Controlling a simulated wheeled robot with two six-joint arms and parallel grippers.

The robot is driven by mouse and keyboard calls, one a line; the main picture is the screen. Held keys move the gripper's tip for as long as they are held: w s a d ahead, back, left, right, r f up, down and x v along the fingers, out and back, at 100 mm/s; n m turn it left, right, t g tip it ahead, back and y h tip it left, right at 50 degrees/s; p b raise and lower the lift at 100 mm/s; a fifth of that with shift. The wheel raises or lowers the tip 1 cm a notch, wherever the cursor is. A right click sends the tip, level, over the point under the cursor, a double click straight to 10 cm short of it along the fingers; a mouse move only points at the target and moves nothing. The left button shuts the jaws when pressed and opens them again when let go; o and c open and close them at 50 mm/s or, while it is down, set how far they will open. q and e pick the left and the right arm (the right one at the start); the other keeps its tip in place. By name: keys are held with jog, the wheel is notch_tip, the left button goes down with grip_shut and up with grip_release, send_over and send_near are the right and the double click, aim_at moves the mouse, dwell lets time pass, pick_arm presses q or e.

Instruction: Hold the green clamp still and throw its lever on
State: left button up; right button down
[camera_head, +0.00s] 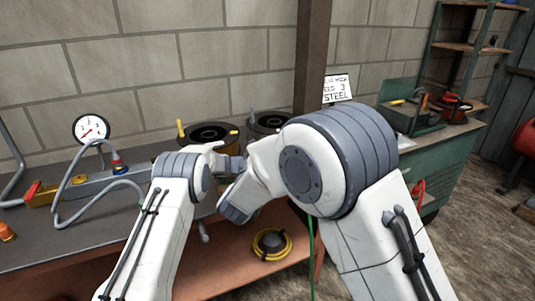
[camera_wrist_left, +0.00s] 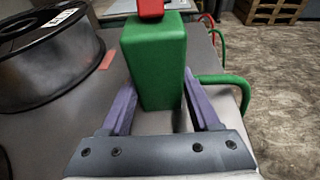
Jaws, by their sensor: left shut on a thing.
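The green clamp (camera_wrist_left: 156,70) is a green block upright between the fingers of my left gripper (camera_wrist_left: 158,88) in the left wrist view. The purple fingers stand on both sides of it and are shut on it. Its red lever (camera_wrist_left: 150,9) sits on top and is cut by the top edge, so its full position cannot be told. In the head view my arms hide the clamp. My right arm bends in front of the bench towards the middle, and its fingers do not show.
A dark spool (camera_wrist_left: 48,62) stands left of the clamp. A green cable (camera_wrist_left: 232,82) runs off to its right and also hangs at the bench front (camera_head: 311,258). A gauge (camera_head: 91,129) and bent tubing stand on the bench's left. A yellow-ringed coil (camera_head: 271,244) lies on the lower shelf.

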pick_arm(q)
jog(key=o, duration=1.1)
jog(key=shift+c, duration=0.2)
